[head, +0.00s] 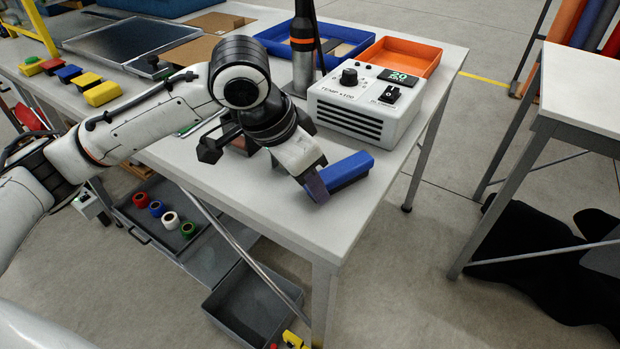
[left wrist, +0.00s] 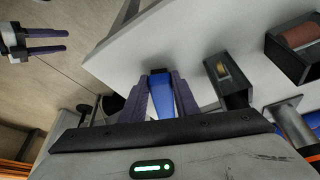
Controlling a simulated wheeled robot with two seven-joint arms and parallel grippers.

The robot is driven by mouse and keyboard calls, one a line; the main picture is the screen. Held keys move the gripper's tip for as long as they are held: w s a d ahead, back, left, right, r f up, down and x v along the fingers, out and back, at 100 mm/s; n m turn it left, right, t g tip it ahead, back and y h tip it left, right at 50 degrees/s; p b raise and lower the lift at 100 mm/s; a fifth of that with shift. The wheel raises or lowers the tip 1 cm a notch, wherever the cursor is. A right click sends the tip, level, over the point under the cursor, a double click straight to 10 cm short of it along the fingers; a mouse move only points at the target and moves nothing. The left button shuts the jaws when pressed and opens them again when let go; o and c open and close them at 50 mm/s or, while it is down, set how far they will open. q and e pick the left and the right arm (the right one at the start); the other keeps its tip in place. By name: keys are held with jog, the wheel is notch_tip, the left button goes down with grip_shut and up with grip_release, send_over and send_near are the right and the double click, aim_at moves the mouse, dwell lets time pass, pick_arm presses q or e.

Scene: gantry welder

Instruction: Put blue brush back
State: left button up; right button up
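The blue brush (head: 347,171) is a blue block at the front right corner of the white table, in front of the white control box. My left gripper (head: 314,186) is at its near left end, with the fingers pointing down. In the left wrist view, the brush (left wrist: 161,98) lies between the two purple fingers (left wrist: 161,88), which press on both sides. I cannot tell whether the brush touches the table. My right gripper (left wrist: 45,41) shows at the upper left of the left wrist view, with an empty gap between its fingers.
The white control box (head: 365,105) stands behind the brush. An orange tray (head: 410,57) and a blue tray (head: 275,42) lie farther back. Several coloured blocks (head: 68,74) stand in a row at the far left. A dark holder (left wrist: 228,85) sits beside the fingers.

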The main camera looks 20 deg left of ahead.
pick_arm(q)
jog(key=o, duration=0.4)
jog(key=shift+r, duration=0.45)
jog(key=p+v, duration=0.1)
jog(key=v, duration=1)
jog(key=shift+s+r, duration=0.1)
jog(key=shift+r, duration=0.1)
